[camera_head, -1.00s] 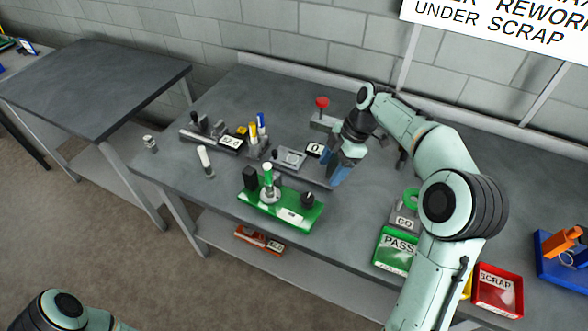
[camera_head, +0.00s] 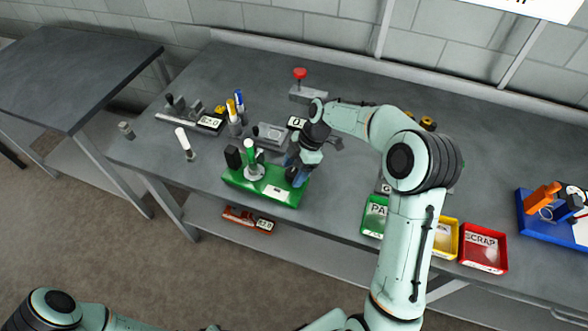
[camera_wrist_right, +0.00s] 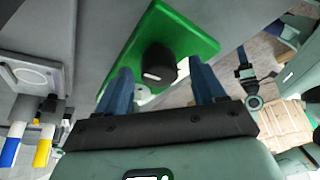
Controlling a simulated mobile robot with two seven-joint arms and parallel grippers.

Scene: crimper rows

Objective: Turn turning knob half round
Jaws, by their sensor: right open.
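The black turning knob (camera_head: 294,177) stands at the right end of the green fixture base (camera_head: 236,182). In the right wrist view the knob (camera_wrist_right: 160,62) shows a white mark on its side, with part of the green base (camera_wrist_right: 195,33) around it. My right gripper (camera_head: 298,167) is at the knob, pointing down. In the wrist view its two blue fingers (camera_wrist_right: 160,70) are spread, one on each side of the knob, with visible gaps. The gripper partly hides the knob in the head view. My left gripper is out of view.
A black block (camera_head: 233,157) and a green-handled post (camera_head: 251,160) stand on the base's left part. Behind are a grey gauge block (camera_head: 271,134) and yellow and blue markers. Green, yellow and red trays (camera_head: 483,248) lie to the right.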

